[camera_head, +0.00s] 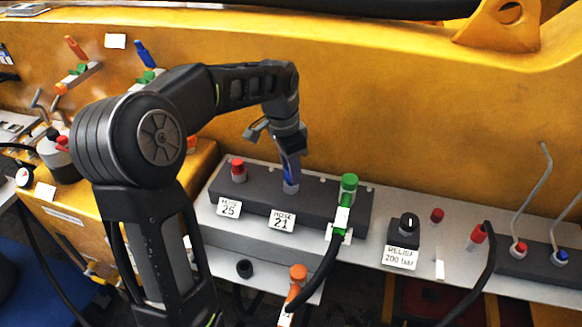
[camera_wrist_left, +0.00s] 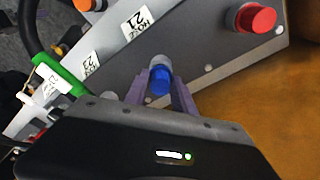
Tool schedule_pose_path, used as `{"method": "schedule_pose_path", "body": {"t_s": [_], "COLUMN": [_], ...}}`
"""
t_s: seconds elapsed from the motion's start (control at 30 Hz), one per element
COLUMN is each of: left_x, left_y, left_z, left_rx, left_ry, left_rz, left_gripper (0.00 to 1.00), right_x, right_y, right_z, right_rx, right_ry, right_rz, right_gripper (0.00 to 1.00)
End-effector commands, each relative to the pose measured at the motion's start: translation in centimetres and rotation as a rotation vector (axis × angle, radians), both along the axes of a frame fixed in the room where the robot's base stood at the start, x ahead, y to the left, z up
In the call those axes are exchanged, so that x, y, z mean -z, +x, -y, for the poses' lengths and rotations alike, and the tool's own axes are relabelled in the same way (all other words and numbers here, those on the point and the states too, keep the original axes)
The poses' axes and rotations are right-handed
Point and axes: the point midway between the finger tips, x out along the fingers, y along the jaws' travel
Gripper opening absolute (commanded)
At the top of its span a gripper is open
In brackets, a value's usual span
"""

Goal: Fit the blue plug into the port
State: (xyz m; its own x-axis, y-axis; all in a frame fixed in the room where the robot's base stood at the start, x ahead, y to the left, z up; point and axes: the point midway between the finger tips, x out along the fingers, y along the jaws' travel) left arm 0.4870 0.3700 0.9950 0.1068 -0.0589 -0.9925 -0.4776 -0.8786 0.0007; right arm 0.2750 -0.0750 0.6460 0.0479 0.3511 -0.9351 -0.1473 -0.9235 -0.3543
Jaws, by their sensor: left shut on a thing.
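My left gripper (camera_head: 290,178) reaches down over the dark manifold block (camera_head: 261,193), above the label reading HOSE 21 (camera_head: 282,220). It is shut on the blue plug, which shows between its two purple-grey fingers in the left wrist view (camera_wrist_left: 159,82). A pale grey collar (camera_head: 290,188) shows at the plug's lower end, against the block's top face. The port opening itself is hidden under the plug and fingers. I cannot tell how deep the plug sits. My right gripper is not in view.
A red cap (camera_head: 238,170) stands left of the plug on the block. A green hose fitting (camera_head: 348,187) with a black hose stands close on the right. A black relief knob (camera_head: 408,227) is farther right. The yellow machine wall (camera_head: 370,110) rises close behind.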

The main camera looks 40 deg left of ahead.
Motion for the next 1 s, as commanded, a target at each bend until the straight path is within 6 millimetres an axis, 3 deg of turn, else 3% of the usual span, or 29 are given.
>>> {"method": "schedule_pose_path", "body": {"t_s": [0.63,0.67,1.0], "left_x": [1.6,1.6,1.6], "left_y": [0.0,0.0,0.0], "left_z": [0.0,0.0,0.0], "left_rx": [0.000,0.000,0.000], "left_ry": [0.000,-0.001,0.000], "left_rz": [0.000,0.000,-0.001], "left_gripper": [0.00,0.31,0.56], "right_x": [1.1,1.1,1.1], "right_y": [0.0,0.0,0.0], "right_z": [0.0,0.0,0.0], "right_rx": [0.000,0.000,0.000], "right_ry": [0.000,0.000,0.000], "right_rz": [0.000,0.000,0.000], "right_gripper": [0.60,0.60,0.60]}}
